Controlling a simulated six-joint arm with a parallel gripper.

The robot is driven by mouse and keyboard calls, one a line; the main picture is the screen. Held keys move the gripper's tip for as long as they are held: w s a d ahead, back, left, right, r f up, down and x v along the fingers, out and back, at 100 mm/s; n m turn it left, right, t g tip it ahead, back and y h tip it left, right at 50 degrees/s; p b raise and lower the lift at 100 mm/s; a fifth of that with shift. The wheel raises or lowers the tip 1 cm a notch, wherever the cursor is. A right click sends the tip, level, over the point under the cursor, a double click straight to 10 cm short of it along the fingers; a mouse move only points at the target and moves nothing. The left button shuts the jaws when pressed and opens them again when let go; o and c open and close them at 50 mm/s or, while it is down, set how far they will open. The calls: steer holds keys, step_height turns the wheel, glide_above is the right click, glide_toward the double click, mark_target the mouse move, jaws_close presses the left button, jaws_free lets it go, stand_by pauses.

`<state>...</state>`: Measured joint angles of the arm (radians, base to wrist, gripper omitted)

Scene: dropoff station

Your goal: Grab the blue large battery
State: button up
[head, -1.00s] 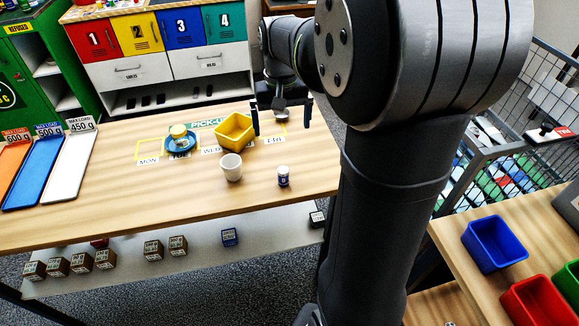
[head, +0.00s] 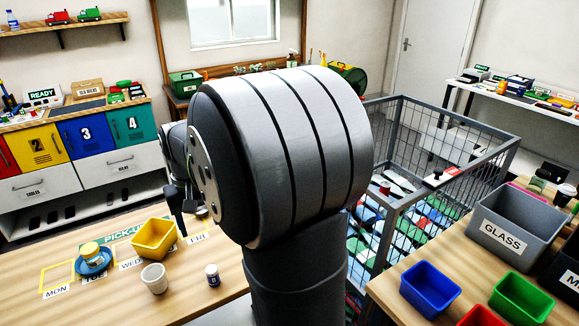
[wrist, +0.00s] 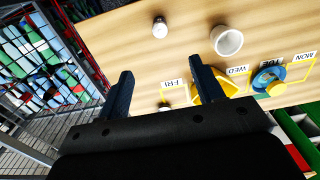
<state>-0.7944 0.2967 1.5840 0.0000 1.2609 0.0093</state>
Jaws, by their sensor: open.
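I cannot make out a blue large battery for certain in either view. My gripper (wrist: 160,86) is open, its two dark fingers spread above the wooden table near the FRI label, with nothing held. In the head view it is mostly hidden behind my own arm; one dark finger shows right of the yellow bin (head: 155,239). In the wrist view part of the yellow bin (wrist: 207,86) shows beside the right finger. A small white-capped bottle with a dark blue label (head: 212,275) stands on the table; it also shows in the wrist view (wrist: 160,29).
A white cup (head: 153,279) and a blue plate with a yellow-topped jar (head: 91,252) stand on the table. A wire cage (head: 440,180) holds many coloured pieces. On the right table are a grey GLASS bin (head: 508,233) and blue (head: 430,289) and green (head: 520,297) bins.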

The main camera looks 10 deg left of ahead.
steer(key=shift+c, duration=0.3)
steer(key=n, duration=0.9)
glide_above(211, 268)
steer(key=f, duration=0.8)
steer(key=s+f, duration=0.1)
steer(key=f, duration=0.3)
steer(key=shift+d+f, duration=0.1)
steer(key=shift+f, duration=0.1)
steer(key=shift+w+f, duration=0.25)
steer(key=shift+f, duration=1.3)
steer(key=shift+w+f, duration=0.2)
steer(key=shift+f, duration=1.35)
steer(key=c, duration=1.1)
steer(key=shift+r, duration=0.15)
steer(key=shift+c, duration=0.2)
